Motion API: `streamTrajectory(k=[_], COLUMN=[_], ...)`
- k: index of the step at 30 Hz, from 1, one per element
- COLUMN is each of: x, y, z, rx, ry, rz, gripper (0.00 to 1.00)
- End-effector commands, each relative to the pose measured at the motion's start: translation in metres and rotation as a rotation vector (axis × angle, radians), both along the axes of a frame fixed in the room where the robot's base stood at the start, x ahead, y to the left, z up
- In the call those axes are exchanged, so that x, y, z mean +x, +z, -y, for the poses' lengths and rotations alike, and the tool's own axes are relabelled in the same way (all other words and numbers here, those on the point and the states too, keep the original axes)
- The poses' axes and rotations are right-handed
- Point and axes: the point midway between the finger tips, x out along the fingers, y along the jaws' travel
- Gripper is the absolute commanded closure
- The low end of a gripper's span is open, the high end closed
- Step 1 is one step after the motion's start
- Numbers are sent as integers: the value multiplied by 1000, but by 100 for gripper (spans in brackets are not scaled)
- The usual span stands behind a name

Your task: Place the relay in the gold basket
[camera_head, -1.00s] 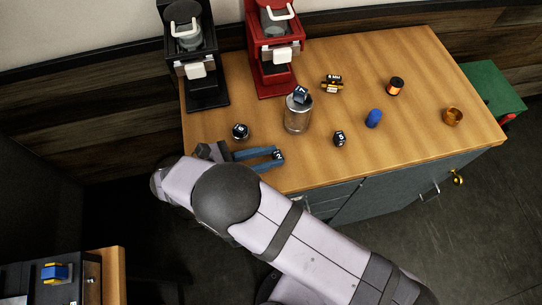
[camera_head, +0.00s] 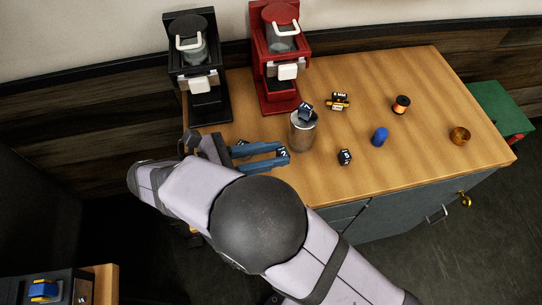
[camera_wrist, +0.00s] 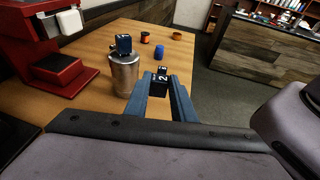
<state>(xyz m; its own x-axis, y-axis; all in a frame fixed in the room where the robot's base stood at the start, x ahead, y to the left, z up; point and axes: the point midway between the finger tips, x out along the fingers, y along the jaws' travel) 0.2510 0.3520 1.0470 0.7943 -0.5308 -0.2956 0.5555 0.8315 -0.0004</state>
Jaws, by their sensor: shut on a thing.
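A small dark cube with white markings (camera_head: 283,155) is between my gripper's (camera_head: 282,156) blue fingertips, which are shut on it. A small gold round open container (camera_head: 459,136), likely the gold basket, stands at the table's right end, well apart from my gripper. It shows in the wrist view at the far side (camera_wrist: 177,36).
A metal canister (camera_head: 303,132) with a dark cube (camera_head: 305,111) on top stands beside my gripper. Another dark cube (camera_head: 345,157), a blue cylinder (camera_head: 380,137), an orange-black spool (camera_head: 401,104) and a gold-black part (camera_head: 339,101) lie on the table. Black (camera_head: 208,108) and red (camera_head: 278,92) brewers stand behind.

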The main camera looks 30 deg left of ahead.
Motion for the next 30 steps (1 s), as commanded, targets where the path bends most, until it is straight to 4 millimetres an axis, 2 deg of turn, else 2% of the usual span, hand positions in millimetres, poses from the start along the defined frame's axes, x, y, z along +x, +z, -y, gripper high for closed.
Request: streamTrajectory(k=[7, 11, 22, 30], x=[0, 0, 0, 59], y=[1, 10, 71, 64], z=[0, -1, 0, 11], rx=[1, 3, 5, 0], ry=[0, 0, 0, -35], rz=[1, 1, 0, 0], gripper=[99, 99, 99, 99])
